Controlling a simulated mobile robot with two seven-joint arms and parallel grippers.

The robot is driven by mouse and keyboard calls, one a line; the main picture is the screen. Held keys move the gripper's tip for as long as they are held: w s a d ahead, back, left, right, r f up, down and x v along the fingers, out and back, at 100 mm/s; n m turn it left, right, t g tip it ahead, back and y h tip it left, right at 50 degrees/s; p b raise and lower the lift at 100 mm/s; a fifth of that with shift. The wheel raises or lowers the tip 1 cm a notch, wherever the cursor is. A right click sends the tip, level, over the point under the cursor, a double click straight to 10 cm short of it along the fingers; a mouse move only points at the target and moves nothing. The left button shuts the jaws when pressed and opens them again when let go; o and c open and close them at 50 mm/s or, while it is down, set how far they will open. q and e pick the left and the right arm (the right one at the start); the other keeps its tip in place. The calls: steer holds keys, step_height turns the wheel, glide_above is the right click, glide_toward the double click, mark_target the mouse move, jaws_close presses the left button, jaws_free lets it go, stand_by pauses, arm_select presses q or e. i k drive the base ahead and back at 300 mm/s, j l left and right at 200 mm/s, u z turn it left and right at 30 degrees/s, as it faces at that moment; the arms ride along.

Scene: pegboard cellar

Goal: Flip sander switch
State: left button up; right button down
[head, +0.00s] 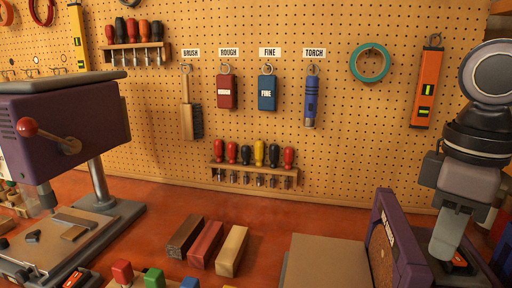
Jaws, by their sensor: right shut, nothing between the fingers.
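The sander (400,252) stands at the bottom right, a purple housing with a brown sanding disc (380,255) and a flat grey-tan table (328,262) to its left. A black switch plate with an orange-red part (462,262) sits on the purple body behind the disc. My right gripper (444,250) comes down from the upper right with its fingers shut and empty. Its tips are at the left side of the switch and partly cover it. I cannot tell whether they touch it or which way the switch is set. My left gripper is not in view.
A purple drill press (70,125) with a red-knobbed lever stands at the left. Labelled tools and an orange level (427,88) hang on the pegboard behind.

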mark_target(454, 257)
steer(key=k+j, duration=0.15)
steer(key=j, duration=0.2)
steer(key=k+j, duration=0.15)
steer(key=j, duration=0.25)
steer(key=k+j, duration=0.15)
steer(key=j, duration=0.2)
steer(key=k+j, duration=0.15)
steer(key=j, duration=0.2)
